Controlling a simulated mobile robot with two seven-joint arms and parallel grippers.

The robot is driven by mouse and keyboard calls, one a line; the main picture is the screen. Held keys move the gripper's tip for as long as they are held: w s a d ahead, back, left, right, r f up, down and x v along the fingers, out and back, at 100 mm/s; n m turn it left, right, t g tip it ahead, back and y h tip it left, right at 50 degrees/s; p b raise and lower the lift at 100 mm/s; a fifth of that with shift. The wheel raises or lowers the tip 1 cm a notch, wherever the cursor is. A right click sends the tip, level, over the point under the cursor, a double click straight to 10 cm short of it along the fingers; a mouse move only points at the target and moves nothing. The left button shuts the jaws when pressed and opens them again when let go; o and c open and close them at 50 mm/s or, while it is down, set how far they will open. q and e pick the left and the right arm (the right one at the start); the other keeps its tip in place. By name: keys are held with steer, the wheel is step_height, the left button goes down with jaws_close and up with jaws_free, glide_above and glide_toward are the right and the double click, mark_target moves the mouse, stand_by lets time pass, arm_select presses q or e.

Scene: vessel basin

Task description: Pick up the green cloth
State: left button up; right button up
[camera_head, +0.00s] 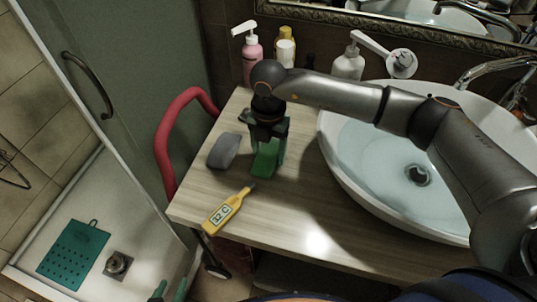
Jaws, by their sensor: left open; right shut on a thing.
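The green cloth (266,163) is a small folded block on the wooden counter, left of the basin. My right gripper (266,148) points down over it and is shut on it, with a finger on either side. I cannot tell whether the cloth is clear of the counter. My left gripper (169,290) shows only its fingertips at the bottom edge, low beside the shower tray; they are apart and empty.
A grey sponge-like block (223,151) lies just left of the cloth. A yellow thermometer (229,211) lies in front. The white basin (345,180) holds water at right. Bottles, including a pink one (251,55), stand behind. A red rail (170,135) borders the counter's left side.

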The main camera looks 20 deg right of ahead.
mark_target(268, 152)
steer(key=c, duration=0.6)
steer(key=shift+r, duration=0.5)
step_height(268, 152, up, 2)
steer(key=shift+r+b, duration=0.15)
steer(key=shift+b, duration=0.3)
steer(key=s+r, duration=0.1)
steer(key=s+a+r, duration=0.1)
steer(key=r, duration=0.1)
steer(key=s+r, duration=0.2)
steer(key=shift+s+a+r, duration=0.1)
steer(key=shift+a+r, duration=0.05)
steer(key=shift+a, duration=0.25)
steer(key=s+a+r+b, duration=0.1)
steer(key=s+a+r, duration=0.2)
steer(key=s, duration=0.5)
steer(key=shift+s+a+r, duration=0.3)
steer(key=shift+s+r, duration=0.1)
steer(key=shift+r, duration=0.3)
